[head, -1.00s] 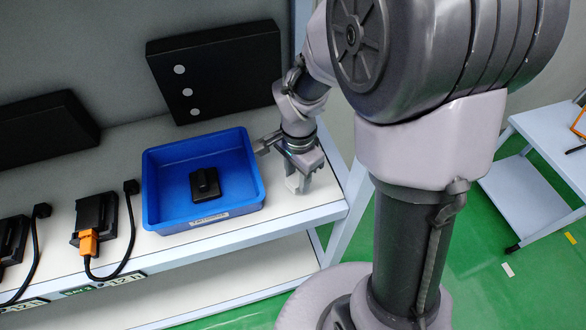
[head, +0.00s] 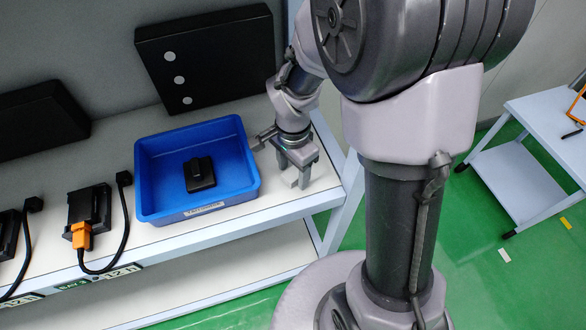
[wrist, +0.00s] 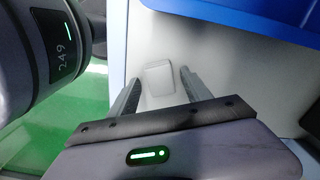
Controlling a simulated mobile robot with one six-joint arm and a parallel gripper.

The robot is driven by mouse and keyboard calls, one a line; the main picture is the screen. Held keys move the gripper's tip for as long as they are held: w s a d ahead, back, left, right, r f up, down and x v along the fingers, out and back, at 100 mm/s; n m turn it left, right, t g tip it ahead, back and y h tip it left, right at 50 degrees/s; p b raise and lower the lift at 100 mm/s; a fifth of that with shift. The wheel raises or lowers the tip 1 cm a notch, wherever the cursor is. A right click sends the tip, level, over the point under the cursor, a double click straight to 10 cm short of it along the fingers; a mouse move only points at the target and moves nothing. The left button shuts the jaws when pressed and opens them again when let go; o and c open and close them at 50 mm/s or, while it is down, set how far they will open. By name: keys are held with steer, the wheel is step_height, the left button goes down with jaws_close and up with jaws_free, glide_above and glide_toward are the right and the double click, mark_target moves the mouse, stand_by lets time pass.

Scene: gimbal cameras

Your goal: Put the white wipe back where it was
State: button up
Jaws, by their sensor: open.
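The white wipe (wrist: 158,82) is a small pale block on the light shelf top, seen in the wrist view just ahead of and between my fingertips. A gap shows between it and each finger. My gripper (head: 295,183) is open, pointing down near the right end of the shelf, to the right of the blue tray. Its two fingers stand apart in the wrist view (wrist: 159,76). In the head view I cannot make out the wipe between the fingers.
The blue tray (head: 225,191) holds a black device (head: 200,176). Black devices, one with an orange plug (head: 80,237), stand to its left. A black panel (head: 215,60) leans behind. The shelf's right edge is close to my gripper. A white table (head: 545,140) stands at the far right.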

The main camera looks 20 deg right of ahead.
mark_target(293, 173)
step_height(293, 173, up, 12)
steer(key=p, duration=0.4)
steer(key=s+a+r+n+t+y, duration=0.1)
steer(key=s+a+r+n+t, duration=0.1)
steer(key=s+r, duration=0.4)
steer(key=s+a+r+n+t+y, duration=0.1)
steer(key=s+a+r+n+t, duration=0.1)
steer(key=s+r+n, duration=0.4)
steer(key=shift+s+r+n+t, duration=0.4)
steer(key=shift+n+t, duration=0.1)
steer(key=shift+t, duration=0.4)
